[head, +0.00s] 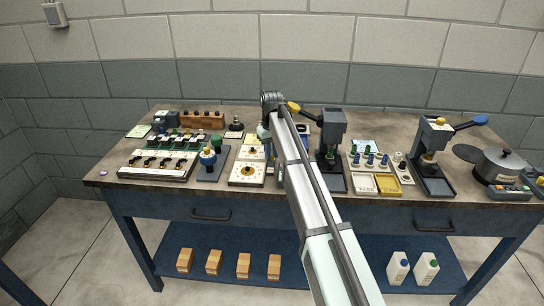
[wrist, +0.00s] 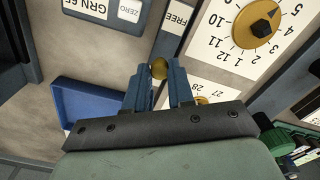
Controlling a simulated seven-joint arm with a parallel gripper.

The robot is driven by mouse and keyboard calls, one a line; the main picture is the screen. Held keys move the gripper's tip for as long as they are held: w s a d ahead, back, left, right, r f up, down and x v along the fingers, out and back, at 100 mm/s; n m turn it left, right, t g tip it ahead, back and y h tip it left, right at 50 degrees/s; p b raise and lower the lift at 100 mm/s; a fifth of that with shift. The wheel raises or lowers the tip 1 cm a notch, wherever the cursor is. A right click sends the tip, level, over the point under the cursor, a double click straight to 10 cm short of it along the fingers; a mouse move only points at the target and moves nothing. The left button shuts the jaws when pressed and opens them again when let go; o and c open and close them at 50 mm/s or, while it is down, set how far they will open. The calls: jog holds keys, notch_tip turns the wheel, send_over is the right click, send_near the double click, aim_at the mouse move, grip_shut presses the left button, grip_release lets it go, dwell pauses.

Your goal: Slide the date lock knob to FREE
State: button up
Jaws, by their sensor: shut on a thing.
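The date lock knob (wrist: 158,68) is a small round brass knob on a narrow blue-grey strip (wrist: 167,47) in the wrist view. The FREE label (wrist: 179,15) is at the strip's upper end, apart from the knob. My gripper (wrist: 159,70) has its two blue fingers on either side of the knob and is shut on it. Beside the strip is a numbered date dial (wrist: 205,92), partly hidden by my gripper. In the head view my gripper (head: 265,132) is beside the white dial plates; my arm hides the lock there.
Another white dial with a yellow knob (wrist: 257,28) is at the upper right of the wrist view. A blue tray (wrist: 88,108) lies left of my fingers.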

jog(key=shift+s, duration=0.1)
jog(key=shift+c, duration=0.2)
jog(key=shift+s, duration=1.35)
jog(key=o, duration=1.6)
jog(key=shift+r, duration=0.15)
notch_tip(320, 180, up, 7)
jog(key=shift+f, duration=0.15)
